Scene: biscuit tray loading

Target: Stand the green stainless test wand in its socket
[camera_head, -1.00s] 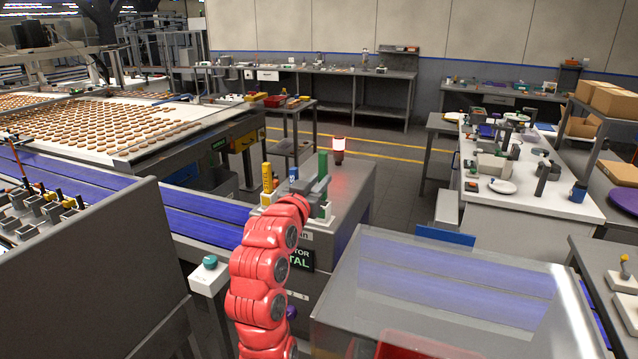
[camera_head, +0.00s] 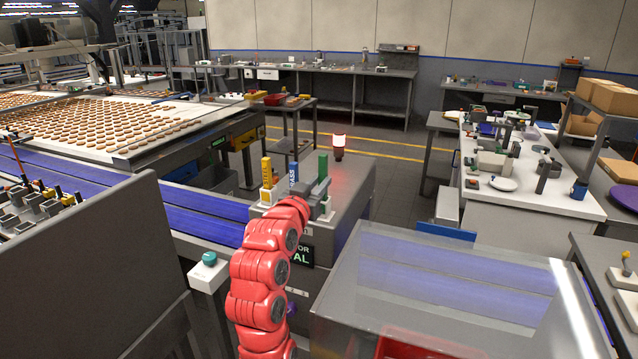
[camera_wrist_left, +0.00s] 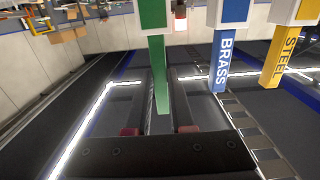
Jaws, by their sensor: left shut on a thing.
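The green wand (camera_head: 323,167) stands roughly upright at the right end of a row on the grey cabinet top. My left gripper (camera_head: 319,189) is shut on it. The left wrist view also shows the green wand (camera_wrist_left: 157,75) between the fingers of my left gripper (camera_wrist_left: 164,85). Its wide end meets a white block with a green face (camera_wrist_left: 154,12), the socket. I cannot tell how deep the wand sits. In the head view the arm hides most of the socket. My right gripper is not in view.
A yellow STEEL wand (camera_head: 266,172) and a blue BRASS wand (camera_head: 293,174) stand to the left in the same row. A red-lit lamp (camera_head: 339,146) stands behind. A clear-topped cover (camera_head: 440,285) is at front right, a blue conveyor (camera_head: 205,215) at left.

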